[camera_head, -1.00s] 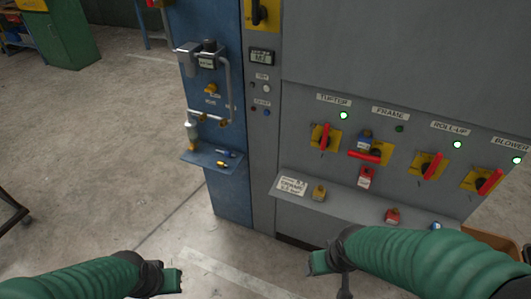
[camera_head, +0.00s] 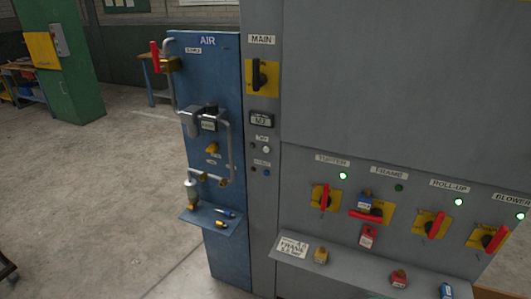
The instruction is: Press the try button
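The grey cabinet panel (camera_head: 400,85) fills the right side. On its narrow left column, below a small display (camera_head: 262,118), is a small label that seems to read TRY (camera_head: 262,138). Under the label sits a round white button (camera_head: 266,149), with a small dark round part (camera_head: 255,146) to its left. A second small label lies lower, with more small round parts below it, too small to make out. Neither of my grippers shows in the picture now, and nothing touches the button.
A blue AIR panel (camera_head: 220,70) with pipes and a small shelf stands left of the column. A MAIN switch (camera_head: 260,76) is above the display. Red-handled switches (camera_head: 324,197) and a ledge with padlocks (camera_head: 320,254) are at right. Open concrete floor (camera_head: 90,190) lies left.

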